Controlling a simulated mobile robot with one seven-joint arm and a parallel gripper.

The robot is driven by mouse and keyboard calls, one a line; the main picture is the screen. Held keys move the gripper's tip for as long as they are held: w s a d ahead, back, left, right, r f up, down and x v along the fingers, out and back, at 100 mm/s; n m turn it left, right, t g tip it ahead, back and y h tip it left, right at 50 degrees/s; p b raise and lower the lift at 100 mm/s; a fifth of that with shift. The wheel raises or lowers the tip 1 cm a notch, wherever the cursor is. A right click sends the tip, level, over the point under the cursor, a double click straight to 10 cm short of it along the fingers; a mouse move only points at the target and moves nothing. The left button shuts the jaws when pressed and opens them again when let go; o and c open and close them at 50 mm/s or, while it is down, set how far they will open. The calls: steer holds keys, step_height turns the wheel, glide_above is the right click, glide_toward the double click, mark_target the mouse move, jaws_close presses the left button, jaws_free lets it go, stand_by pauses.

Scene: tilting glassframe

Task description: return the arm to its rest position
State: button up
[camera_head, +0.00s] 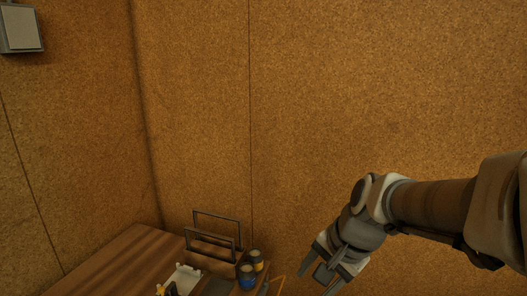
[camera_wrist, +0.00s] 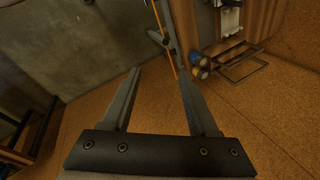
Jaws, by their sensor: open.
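My arm (camera_head: 430,206) reaches in from the right edge of the head view, bent downward at the wrist. My gripper (camera_head: 322,272) hangs in the air to the right of the wooden table, with its fingers pointing down and left. In the wrist view my gripper (camera_wrist: 160,85) has its two fingers wide apart with nothing between them. Both fingertips are clear of any object.
A wooden table (camera_head: 95,262) stands at lower left. On it are a dark metal frame (camera_head: 215,228), two cans (camera_head: 247,272) and a white item (camera_head: 184,278). A thin orange-edged frame (camera_head: 276,284) shows between table and gripper. Cork-like walls surround; space above is clear.

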steer(key=s+d+r+n+t+h, duration=0.2)
steer(key=s+d+r+n, duration=0.2)
steer(key=s+n, duration=0.5)
steer(key=shift+s+r+h, duration=0.2)
steer(key=shift+s+h, duration=0.2)
steer(key=shift+s, duration=0.85)
